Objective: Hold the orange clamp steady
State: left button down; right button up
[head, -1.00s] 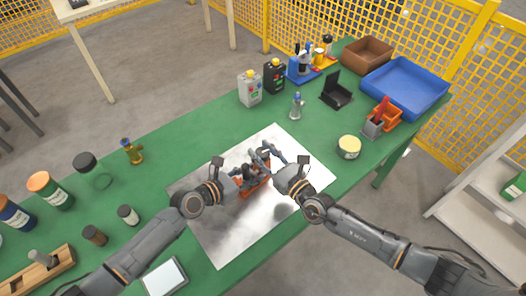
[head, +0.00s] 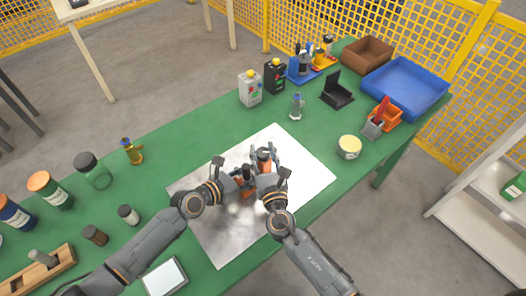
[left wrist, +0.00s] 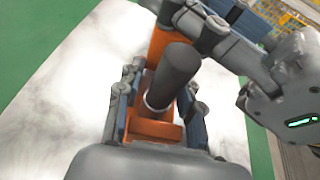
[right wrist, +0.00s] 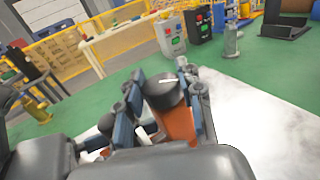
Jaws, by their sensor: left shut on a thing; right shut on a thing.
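The orange clamp (head: 247,190) is on the pale metal sheet on the green table. In the left wrist view, its orange body (left wrist: 152,128) and dark grey cylindrical handle (left wrist: 172,75) show between the fingers. My left gripper (head: 237,183) is shut on the clamp. My right gripper (head: 265,172) is beside it, shut on an orange part with a dark round end (right wrist: 166,92).
The metal sheet (head: 305,180) is bare around the grippers. A yellow-lidded tin (head: 349,147) stands to the right. Several jars and a wooden block (head: 40,268) stand at left.

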jog(key=shift+r, duration=0.1)
jog(key=o, duration=1.2)
jog(key=shift+y, duration=0.3)
